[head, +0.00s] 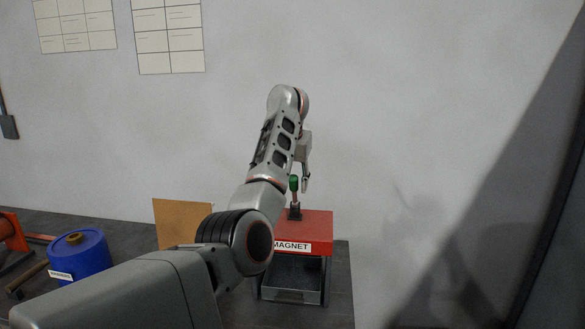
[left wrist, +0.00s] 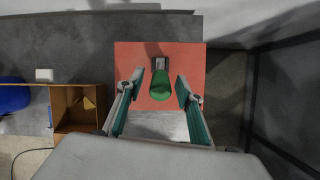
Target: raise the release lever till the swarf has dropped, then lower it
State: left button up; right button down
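The release lever (head: 294,186) has a green knob and stands upright on the red magnet box (head: 318,225), labelled MAGNET. In the left wrist view the green knob (left wrist: 173,83) lies between the fingers of my left gripper (left wrist: 160,92), with a gap on each side. The left gripper (head: 305,183) is open, close to the knob in the head view. A dark tray (head: 293,295) sits under the red box; it looks empty in the part I can see, and no swarf can be made out. My right gripper is not in view.
A blue drum (head: 82,258) and an orange machine part (head: 12,232) stand at the left of the dark bench. A brown open box (head: 182,222) stands left of the magnet box. The wall is close behind, and the bench ends just right of the tray.

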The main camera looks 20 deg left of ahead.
pick_arm(q)
jog(key=v, duration=1)
jog(key=shift+s+r, duration=0.15)
jog(key=shift+r, duration=0.15)
